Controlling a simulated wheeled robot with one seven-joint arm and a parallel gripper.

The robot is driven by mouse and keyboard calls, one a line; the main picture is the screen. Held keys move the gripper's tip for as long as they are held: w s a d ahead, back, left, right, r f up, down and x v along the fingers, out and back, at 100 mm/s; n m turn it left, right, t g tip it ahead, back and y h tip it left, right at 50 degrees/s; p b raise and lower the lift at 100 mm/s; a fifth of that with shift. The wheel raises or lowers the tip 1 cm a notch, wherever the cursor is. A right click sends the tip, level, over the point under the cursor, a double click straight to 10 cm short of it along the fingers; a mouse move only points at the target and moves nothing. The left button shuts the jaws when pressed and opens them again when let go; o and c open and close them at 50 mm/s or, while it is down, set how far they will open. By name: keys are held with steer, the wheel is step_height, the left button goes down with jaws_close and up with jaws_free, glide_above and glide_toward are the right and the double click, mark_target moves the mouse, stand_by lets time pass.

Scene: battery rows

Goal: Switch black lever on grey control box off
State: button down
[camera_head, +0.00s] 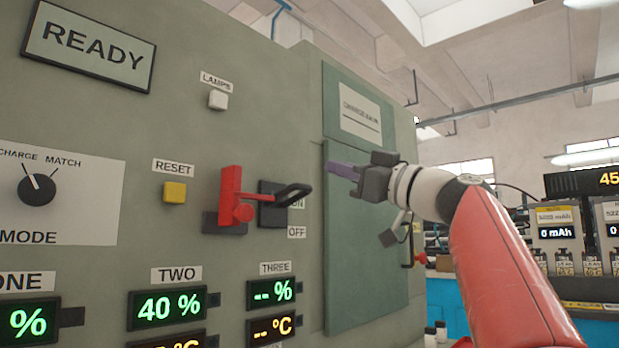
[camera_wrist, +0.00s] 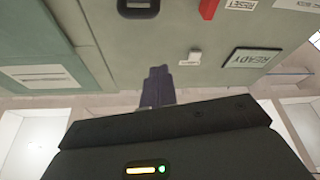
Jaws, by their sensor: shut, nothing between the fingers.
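The grey-green control box (camera_head: 140,130) fills the left of the head view. Its black lever (camera_head: 292,192) sticks out to the right from a dark mounting plate, level with the ON label (camera_head: 297,203), which it partly covers. The OFF label (camera_head: 297,232) is just below. In the wrist view the black lever (camera_wrist: 138,8) shows at the top edge, partly cut off. My gripper (camera_head: 338,169) is shut and empty, its purple fingers to the right of and slightly above the lever, apart from it. The fingers also show in the wrist view (camera_wrist: 158,82).
A red handle (camera_head: 232,205) stands directly left of the lever. A yellow RESET button (camera_head: 175,192) and a white LAMPS switch (camera_head: 218,99) are on the same panel. A green door (camera_head: 365,260) lies to the right, behind my gripper. Space below the gripper looks free.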

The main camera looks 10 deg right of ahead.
steer(key=r+p+x, duration=0.1)
steer(key=p+x, duration=0.4)
steer(key=x, duration=0.5)
steer(key=shift+w+d+f+b, duration=0.1)
steer(key=shift+d+f+b, duration=0.05)
steer(key=shift+f, duration=0.65)
steer(key=shift+w+d+f+b, duration=0.1)
steer(key=shift+w+d+f, duration=0.1)
steer(key=shift+f, duration=0.65)
steer(key=shift+w+d+f+b, duration=0.1)
steer(key=shift+d+f+b, duration=0.05)
steer(key=shift+f, duration=0.65)
steer(key=shift+f, duration=0.1)
